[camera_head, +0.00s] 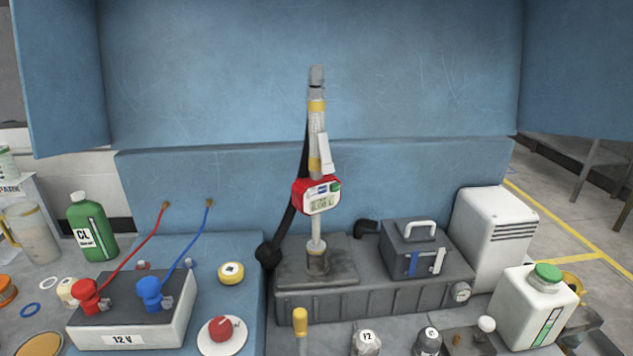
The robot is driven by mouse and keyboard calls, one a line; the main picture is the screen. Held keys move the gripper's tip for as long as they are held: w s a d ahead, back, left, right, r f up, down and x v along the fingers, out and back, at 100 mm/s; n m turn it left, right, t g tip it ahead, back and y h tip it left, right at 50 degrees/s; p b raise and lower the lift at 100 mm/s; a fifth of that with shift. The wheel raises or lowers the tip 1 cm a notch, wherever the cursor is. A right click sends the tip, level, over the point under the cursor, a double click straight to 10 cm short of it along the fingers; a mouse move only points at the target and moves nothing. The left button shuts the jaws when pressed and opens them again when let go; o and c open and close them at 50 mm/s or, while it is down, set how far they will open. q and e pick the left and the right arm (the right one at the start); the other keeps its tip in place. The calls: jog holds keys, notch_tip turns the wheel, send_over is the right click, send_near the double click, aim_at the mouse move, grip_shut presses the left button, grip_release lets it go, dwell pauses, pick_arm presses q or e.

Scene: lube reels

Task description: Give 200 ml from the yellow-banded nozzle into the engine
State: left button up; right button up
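The yellow-banded nozzle (317,130) stands upright near the middle, with yellow bands on its grey grip and a light lever at its side. Its red meter (318,195) has a small display and a green button; the digits are too small to read surely. Its spout (317,232) points down into a dark collar (317,262) on the grey engine (375,297); how deep the tip sits is hidden. A black hose (288,222) runs down behind it on the left. Neither of my grippers is in view, and nothing grips the nozzle.
A 12 V battery (135,318) with red and blue clamps stands at front left, near a green bottle (91,227). A grey handled box (425,250), white canister (495,235) and green-capped jug (533,305) crowd the right. A blue panel (310,60) stands behind.

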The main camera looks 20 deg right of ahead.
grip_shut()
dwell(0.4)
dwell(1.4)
